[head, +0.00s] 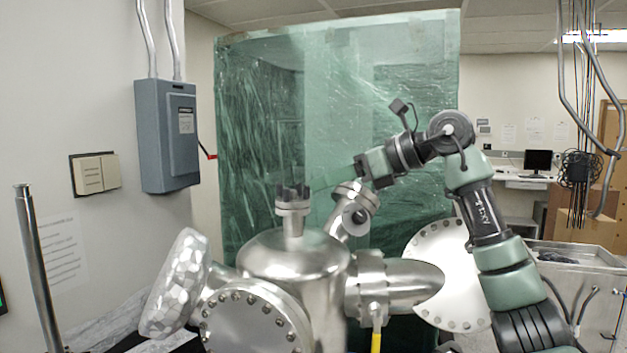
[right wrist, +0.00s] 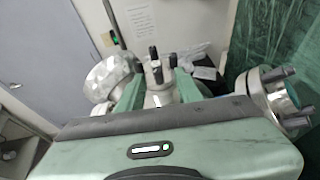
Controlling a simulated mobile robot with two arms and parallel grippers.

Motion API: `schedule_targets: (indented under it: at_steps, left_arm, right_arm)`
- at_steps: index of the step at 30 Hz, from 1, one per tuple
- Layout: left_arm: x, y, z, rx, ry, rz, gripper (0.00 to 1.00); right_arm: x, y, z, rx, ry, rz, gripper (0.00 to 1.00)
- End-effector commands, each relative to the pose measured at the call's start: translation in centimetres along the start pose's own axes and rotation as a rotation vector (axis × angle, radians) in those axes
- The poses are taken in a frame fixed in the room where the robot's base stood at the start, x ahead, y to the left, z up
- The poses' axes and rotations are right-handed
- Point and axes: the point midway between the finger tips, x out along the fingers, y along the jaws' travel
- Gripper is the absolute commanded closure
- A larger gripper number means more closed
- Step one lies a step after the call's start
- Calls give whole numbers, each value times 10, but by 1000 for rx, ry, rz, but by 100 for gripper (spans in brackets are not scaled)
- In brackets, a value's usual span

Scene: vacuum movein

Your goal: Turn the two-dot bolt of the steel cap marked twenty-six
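A steel vessel (head: 295,262) stands in the middle of the head view. Its upright port has a steel cap (head: 293,208) with dark upright bolts (head: 292,192); a tilted port to its right has another cap (head: 352,197). I cannot read any number or dots on the caps. My right gripper (head: 360,168) is just above the tilted port, facing left. In the right wrist view its green fingers (right wrist: 158,92) are apart and empty, with the upright port's dark bolts (right wrist: 155,62) seen beyond them. The tilted port's cap (right wrist: 258,92) is at the right there. My left gripper is not in view.
A faceted foil-like end (head: 177,285) and a bolted round flange (head: 252,322) are at the vessel's left. A side pipe (head: 412,282) with a yellow handle (head: 376,340) is at its right. A green sheet (head: 270,130) hangs behind. A metal pole (head: 36,265) stands at the left.

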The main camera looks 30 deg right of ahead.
Motion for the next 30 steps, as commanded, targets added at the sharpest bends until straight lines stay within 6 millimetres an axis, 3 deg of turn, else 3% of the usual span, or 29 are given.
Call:
schedule_targets:
  at_steps: [6, 16, 20, 30]
  left_arm:
    - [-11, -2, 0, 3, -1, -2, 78]
    - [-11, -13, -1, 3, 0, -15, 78]
    - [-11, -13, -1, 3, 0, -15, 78]
    - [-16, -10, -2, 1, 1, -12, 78]
  right_arm:
    - [25, 1, 1, 0, 1, 2, 65]
    - [30, 0, 0, -1, 0, 2, 65]
    - [30, 0, 0, -1, 0, 2, 100]
    - [29, 0, 1, -7, 0, 20, 100]
